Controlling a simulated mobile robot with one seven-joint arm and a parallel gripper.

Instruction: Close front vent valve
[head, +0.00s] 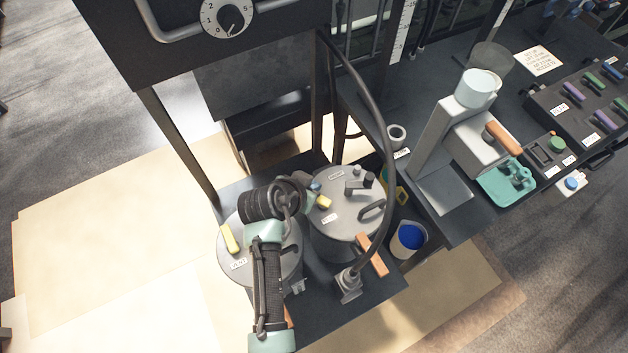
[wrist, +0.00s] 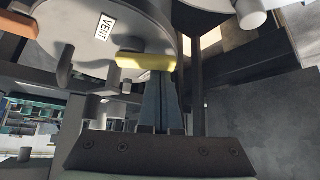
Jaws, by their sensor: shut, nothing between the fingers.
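Two round grey vessels stand side by side on a dark stand. The left vessel's lid (head: 285,262) has a yellow valve handle (head: 229,239) beside a VENT label. The right vessel's lid (head: 350,225) has another yellow handle (head: 324,202) with a label beside it. My gripper (head: 316,188) appears to be at this right yellow handle, partly hidden by my wrist. In the wrist view my gripper (wrist: 163,82) is shut and empty, its tips right at a yellow handle (wrist: 146,62) by a VENT label (wrist: 104,27). I cannot tell whether they touch.
A dark hose (head: 388,150) arcs down past the right lid. A wooden-coloured handle (head: 372,255) sticks out at that vessel's front. A blue-filled container (head: 410,238) stands to the right, under a bench (head: 455,225) with equipment. Pale floor lies open at left.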

